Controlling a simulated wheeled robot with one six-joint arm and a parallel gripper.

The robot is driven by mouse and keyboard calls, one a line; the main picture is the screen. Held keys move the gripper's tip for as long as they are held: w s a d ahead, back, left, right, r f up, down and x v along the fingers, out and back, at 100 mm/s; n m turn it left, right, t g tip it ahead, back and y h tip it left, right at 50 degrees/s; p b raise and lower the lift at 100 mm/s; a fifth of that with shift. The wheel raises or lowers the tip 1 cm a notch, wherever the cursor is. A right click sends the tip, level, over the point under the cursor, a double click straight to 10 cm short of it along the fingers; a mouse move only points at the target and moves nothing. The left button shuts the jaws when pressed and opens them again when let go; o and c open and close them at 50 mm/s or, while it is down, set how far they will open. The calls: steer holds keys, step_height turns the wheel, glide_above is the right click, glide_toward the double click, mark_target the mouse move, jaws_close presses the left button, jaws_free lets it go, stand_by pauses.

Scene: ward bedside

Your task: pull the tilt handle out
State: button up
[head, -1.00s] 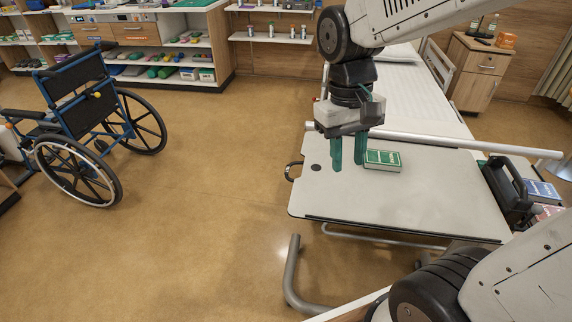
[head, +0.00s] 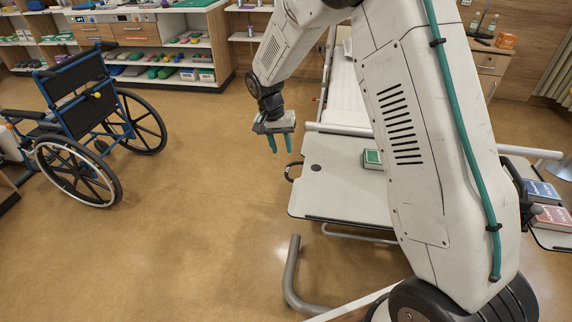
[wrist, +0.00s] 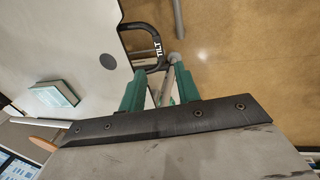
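The tilt handle (head: 291,171) is a black loop at the left edge of the grey overbed table top (head: 340,200). In the wrist view the handle (wrist: 150,36) shows the white word TILT and sticks out from the table edge. My gripper (head: 282,151) points down with its two green fingers apart and nothing held. It hangs just above and left of the handle in the head view. In the wrist view the finger gap (wrist: 158,85) lies just below the handle's lower end. No contact with the handle is visible.
A green book (head: 372,158) lies on the table top, partly behind my arm. Blue (head: 543,191) and red (head: 552,217) boxes sit at the right. A bed (head: 342,90) stands behind. A wheelchair (head: 95,125) stands at the left, with clear floor between.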

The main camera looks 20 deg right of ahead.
steer(key=f, duration=0.2)
steer(key=d+f, duration=0.1)
steer(key=f, duration=0.2)
steer(key=s+f, duration=0.1)
steer(key=f, duration=0.1)
steer(key=shift+d+f, duration=0.15)
steer(key=shift+f, duration=0.15)
jaws_close()
